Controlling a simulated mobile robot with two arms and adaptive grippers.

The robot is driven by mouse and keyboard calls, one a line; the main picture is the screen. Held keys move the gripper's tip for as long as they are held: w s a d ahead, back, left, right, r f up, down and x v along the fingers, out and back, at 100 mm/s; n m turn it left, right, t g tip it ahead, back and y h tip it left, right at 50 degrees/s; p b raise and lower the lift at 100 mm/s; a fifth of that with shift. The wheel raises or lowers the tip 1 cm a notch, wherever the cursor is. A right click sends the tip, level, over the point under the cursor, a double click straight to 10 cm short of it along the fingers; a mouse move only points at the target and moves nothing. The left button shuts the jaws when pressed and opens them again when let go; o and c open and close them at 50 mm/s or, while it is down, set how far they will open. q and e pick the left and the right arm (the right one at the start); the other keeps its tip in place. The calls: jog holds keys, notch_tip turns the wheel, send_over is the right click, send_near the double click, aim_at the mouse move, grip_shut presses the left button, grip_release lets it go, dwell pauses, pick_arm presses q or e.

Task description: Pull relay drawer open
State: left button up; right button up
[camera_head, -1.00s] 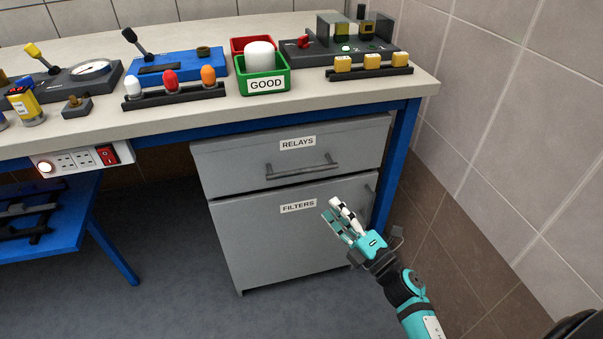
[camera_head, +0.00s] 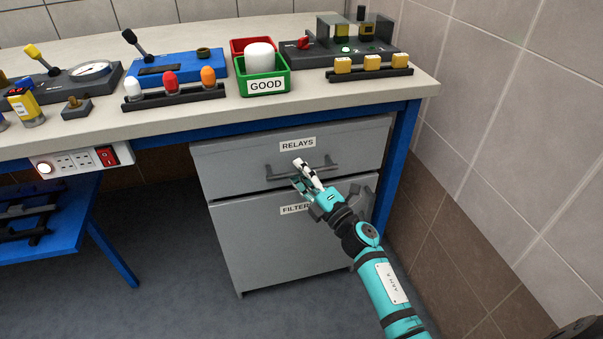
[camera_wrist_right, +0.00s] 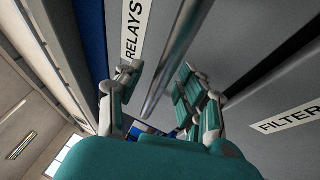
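The relay drawer (camera_head: 225,170) is the grey top drawer under the bench, labelled RELAYS, and it looks closed. Its grey bar handle (camera_head: 328,166) is partly hidden by my right gripper (camera_head: 300,172). In the right wrist view the handle (camera_wrist_right: 183,55) runs between the two spread fingers of the right gripper (camera_wrist_right: 157,85). The fingers are open, one on each side of the bar, with no clear contact. The RELAYS label (camera_wrist_right: 133,30) shows beside the left finger there. My left gripper is not in view.
The filters drawer (camera_head: 245,245) below is closed, its label (camera_head: 294,209) partly covered by my arm. A blue bench leg (camera_head: 402,160) and a tiled wall (camera_head: 500,150) stand to the right. The floor (camera_head: 180,280) left of the cabinet is clear.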

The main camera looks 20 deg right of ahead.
jog(key=shift+c, duration=0.4)
grip_shut()
jog(key=shift+s, duration=0.1)
